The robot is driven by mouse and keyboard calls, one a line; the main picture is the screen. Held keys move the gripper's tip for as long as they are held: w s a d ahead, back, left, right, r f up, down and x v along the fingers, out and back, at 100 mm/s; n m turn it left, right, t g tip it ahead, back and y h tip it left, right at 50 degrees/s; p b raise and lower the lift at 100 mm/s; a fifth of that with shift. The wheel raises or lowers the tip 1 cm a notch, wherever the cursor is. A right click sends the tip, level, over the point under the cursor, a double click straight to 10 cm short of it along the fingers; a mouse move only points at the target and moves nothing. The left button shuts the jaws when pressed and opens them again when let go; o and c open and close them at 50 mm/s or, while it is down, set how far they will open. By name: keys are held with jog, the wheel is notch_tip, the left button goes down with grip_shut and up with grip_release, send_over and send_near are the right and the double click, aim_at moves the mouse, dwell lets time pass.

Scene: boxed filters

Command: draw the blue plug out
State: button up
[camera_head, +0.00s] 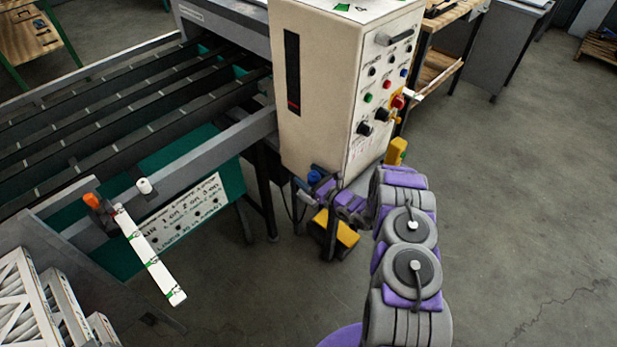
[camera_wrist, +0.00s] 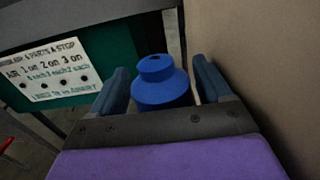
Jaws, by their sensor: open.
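The blue plug (camera_wrist: 162,84) stands between my gripper's two fingers in the wrist view. It has a narrow top with a small dark slot and a wider rounded body; its lower end is hidden by the gripper's dark crossbar. My gripper (camera_wrist: 164,80) is open, with one blue-grey finger on each side of the plug. A gap shows at the right finger; contact at the left is hard to tell. In the head view, the plug (camera_head: 314,177) is a small blue patch by my gripper (camera_head: 322,190), low beside the beige control cabinet (camera_head: 330,90).
The cabinet's side wall (camera_wrist: 255,60) is close on the right in the wrist view. A sign plate (camera_wrist: 55,70) on a green panel is on the left. A rail conveyor (camera_head: 130,95) lies left of the cabinet. Open concrete floor (camera_head: 520,190) is at the right.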

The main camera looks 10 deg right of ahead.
jog(key=shift+d, duration=0.55)
jog(key=c, duration=0.3)
jog(key=shift+a, duration=0.4)
jog(key=c, duration=0.5)
jog(key=shift+d, duration=0.1)
jog(key=shift+c, duration=1.4)
jog(key=shift+r, duration=0.2)
jog(key=shift+r, duration=0.6)
jog(key=shift+r+p, duration=0.55)
jog(key=shift+r, duration=0.45)
jog(key=shift+r, duration=0.35)
jog(key=shift+r+p, duration=0.3)
jog(key=shift+r, duration=0.35)
